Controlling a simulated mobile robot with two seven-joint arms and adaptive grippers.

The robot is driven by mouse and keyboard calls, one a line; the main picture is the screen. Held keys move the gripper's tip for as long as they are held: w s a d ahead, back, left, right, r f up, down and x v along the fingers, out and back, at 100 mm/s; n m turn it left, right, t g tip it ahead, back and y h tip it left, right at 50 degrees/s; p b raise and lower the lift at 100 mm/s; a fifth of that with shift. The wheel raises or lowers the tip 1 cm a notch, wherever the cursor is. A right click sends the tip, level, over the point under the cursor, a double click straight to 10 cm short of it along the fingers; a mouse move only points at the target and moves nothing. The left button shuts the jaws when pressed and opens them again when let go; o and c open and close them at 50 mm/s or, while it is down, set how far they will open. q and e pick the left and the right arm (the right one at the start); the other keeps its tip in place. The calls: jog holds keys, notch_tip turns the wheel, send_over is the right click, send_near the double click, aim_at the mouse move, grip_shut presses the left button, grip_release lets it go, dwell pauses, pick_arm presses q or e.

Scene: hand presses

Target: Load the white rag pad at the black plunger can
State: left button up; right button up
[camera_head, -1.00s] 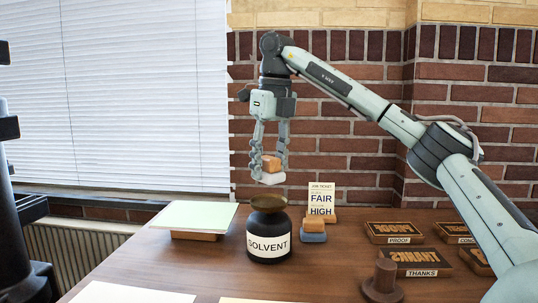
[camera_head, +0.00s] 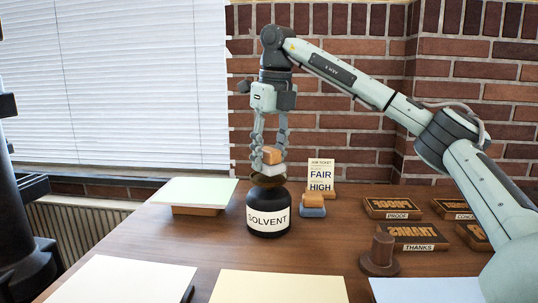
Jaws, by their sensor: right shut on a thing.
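My right gripper (camera_head: 269,146) points down and is shut on the wooden block of the white rag pad (camera_head: 270,168). The pad's white underside is at the dish on top of the black plunger can (camera_head: 268,214), labelled SOLVENT. I cannot tell for sure whether the pad touches the dish (camera_head: 268,181). The can stands upright on the table. At the left edge a dark part of my left arm shows, but my left gripper is not in view.
A blue-bottomed pad (camera_head: 312,206) sits just right of the can, before a job ticket (camera_head: 321,174) reading FAIR and HIGH. Printing blocks (camera_head: 393,208) and a brown round-based stamp (camera_head: 380,258) lie right. A pale green sheet (camera_head: 195,190) is left. Paper sheets (camera_head: 278,287) line the front.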

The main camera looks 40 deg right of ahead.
aim_at(267, 148)
jog(key=shift+f, duration=0.5)
dwell(1.0)
jog(key=shift+r, duration=0.1)
jog(key=shift+r, duration=3.45)
jog(key=shift+a, duration=0.1)
